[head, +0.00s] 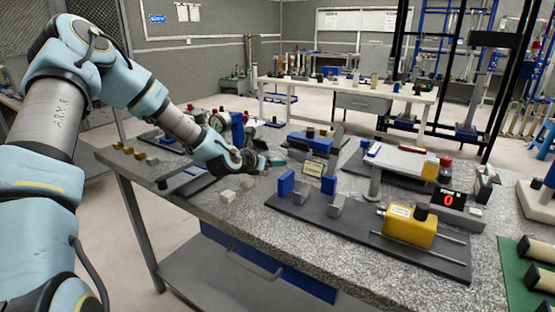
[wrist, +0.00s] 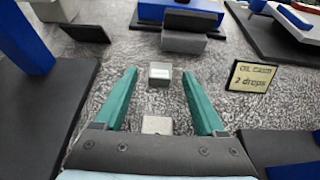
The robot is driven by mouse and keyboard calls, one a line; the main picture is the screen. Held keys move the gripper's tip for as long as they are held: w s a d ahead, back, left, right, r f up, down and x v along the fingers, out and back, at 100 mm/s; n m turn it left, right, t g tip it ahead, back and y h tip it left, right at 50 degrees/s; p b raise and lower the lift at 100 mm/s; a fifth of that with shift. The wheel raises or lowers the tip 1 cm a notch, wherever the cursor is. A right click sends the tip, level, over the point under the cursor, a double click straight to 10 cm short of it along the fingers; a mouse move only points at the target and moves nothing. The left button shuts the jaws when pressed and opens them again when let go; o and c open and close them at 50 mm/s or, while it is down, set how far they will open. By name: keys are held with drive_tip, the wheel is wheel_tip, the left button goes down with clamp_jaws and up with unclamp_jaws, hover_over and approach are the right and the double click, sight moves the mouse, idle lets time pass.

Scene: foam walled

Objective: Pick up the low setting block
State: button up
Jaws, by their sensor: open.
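Two small pale grey blocks stand on the speckled bench top, one (head: 247,183) a little behind the other (head: 228,196) in the head view. I cannot tell which one is the low setting block. The wrist view also shows two small blocks: one (wrist: 160,75) between the tips of my fingers, and one (wrist: 157,125) nearer the palm, partly hidden by it. My gripper (wrist: 159,88) has teal fingers, spread open with nothing clamped. In the head view my gripper (head: 277,161) is above the bench, behind the blocks.
A sign reading "2 drops" (wrist: 251,77) stands right of my fingers. A dark base plate (head: 350,240) carries blue, grey and yellow parts at the front right. A blue fixture (head: 312,142) stands behind. Brass-coloured pieces (head: 140,155) sit at the left edge.

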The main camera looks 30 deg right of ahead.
drive_tip(key=shift+x, duration=0.75)
drive_tip(key=shift+c, duration=0.3)
clamp_jaws()
